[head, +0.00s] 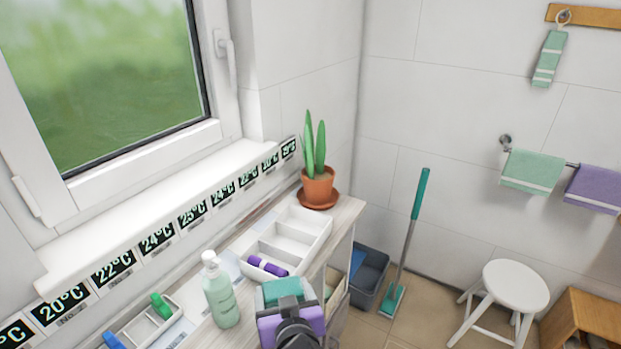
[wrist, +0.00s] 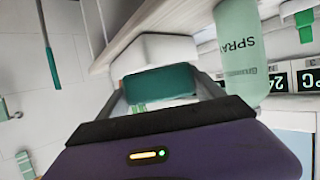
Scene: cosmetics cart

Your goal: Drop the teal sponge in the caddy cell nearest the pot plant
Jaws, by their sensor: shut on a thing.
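The teal sponge (head: 280,288) is held between the fingers of my gripper (head: 284,298), just in front of the near end of the white caddy (head: 318,248). In the wrist view the teal sponge (wrist: 160,84) spans the gap between the fingertips of my gripper (wrist: 163,92). The caddy is divided into cells. Its far cell, beside the pot plant (head: 317,186), and its middle cell look empty. Its near cell holds purple rolls (head: 267,266). My gripper is outside the caddy; its height above the counter is hard to tell.
A pump bottle (head: 220,295) stands close left of my gripper; it also shows in the wrist view (wrist: 243,52). A small tray (head: 146,325) with a green and a blue item lies at lower left. The window sill (head: 140,240) runs along the left.

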